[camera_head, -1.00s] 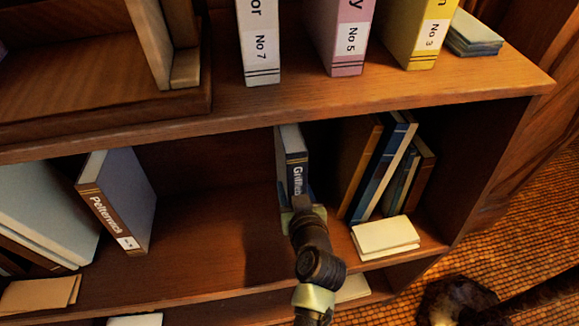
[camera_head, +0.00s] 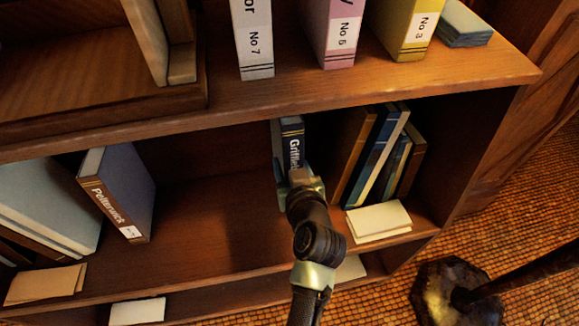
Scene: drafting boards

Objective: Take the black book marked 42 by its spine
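A dark upright book (camera_head: 293,138) with a lettered spine, reading something like "Griff…", stands on the middle shelf. The lower part of its spine is hidden behind my gripper, and no 42 shows. My gripper (camera_head: 300,177) is right at this spine, seen from behind along my arm. Its fingertips are mostly hidden, so I cannot tell whether they are open or closed on the book.
Several leaning books (camera_head: 375,155) and a cream paper stack (camera_head: 378,221) are close on the right. A book marked Pelterwick (camera_head: 118,192) stands left, with bare shelf (camera_head: 205,215) between. The upper shelf edge (camera_head: 330,101) overhangs the book.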

